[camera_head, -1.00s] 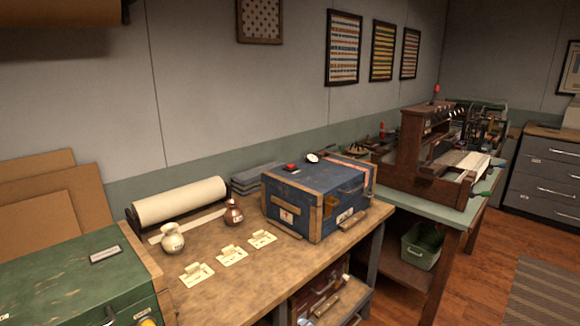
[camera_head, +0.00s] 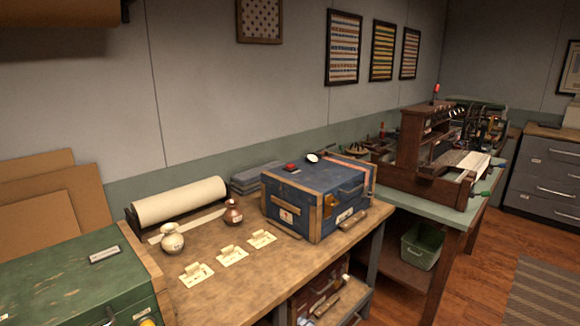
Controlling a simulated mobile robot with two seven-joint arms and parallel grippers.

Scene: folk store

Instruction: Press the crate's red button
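A blue crate (camera_head: 340,180) with wooden corner strips stands on the wooden workbench (camera_head: 250,284). A small red button (camera_head: 291,167) sits on top of the crate, near its back left part. A round white dial or disc (camera_head: 313,158) is on the crate's top to the right of the button. Neither of my grippers shows in the head view.
A cream vase (camera_head: 172,239), a brown vase (camera_head: 233,212) and three paper cards (camera_head: 232,256) are left of the crate. A paper roll (camera_head: 180,201) lies behind them. A green chest (camera_head: 75,275) is at the left front; a wooden loom (camera_head: 430,150) is at the right.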

